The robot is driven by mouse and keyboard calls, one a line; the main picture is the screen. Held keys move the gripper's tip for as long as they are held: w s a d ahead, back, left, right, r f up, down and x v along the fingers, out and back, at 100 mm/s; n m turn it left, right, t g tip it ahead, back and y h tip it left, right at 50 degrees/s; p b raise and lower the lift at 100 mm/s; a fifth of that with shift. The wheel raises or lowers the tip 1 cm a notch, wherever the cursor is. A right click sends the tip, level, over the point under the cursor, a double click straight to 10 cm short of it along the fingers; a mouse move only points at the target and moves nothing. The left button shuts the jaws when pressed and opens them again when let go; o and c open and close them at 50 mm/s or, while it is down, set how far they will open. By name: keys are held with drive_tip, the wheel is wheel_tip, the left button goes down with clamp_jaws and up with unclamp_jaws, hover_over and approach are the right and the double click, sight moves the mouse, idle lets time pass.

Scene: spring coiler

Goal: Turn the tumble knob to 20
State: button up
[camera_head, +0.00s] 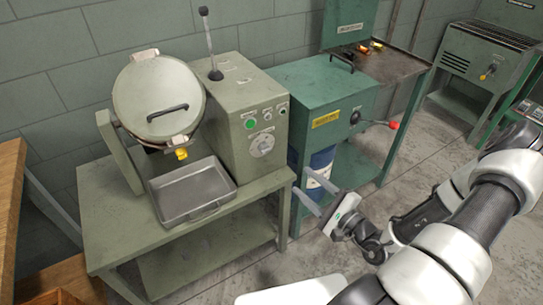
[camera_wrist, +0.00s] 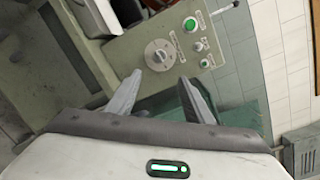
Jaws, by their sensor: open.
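The round silver knob (camera_head: 261,145) sits on the front face of the green-grey tumbler machine's control box (camera_head: 228,142), below several buttons. In the wrist view the knob (camera_wrist: 160,54) shows just beyond my fingertips, with a ring of markings around it. The numbers and its setting are too small to read. My gripper (camera_head: 300,180) is open and empty, to the lower right of the knob in the head view. In the wrist view its two fingers (camera_wrist: 160,76) point toward the panel, apart from the knob.
A green button (camera_head: 250,124) and smaller buttons lie above the knob. A drum with a lid (camera_head: 158,97) and a metal tray (camera_head: 190,190) are on the left. A green machine (camera_head: 325,95) with a red-ended lever (camera_head: 393,125) stands to the right. Open floor lies in front.

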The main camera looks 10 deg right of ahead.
sight(268, 151)
drive_tip(key=b+x, duration=0.2)
drive_tip(key=x, duration=1.5)
drive_tip(key=c, duration=1)
drive_tip(key=shift+c, duration=0.2)
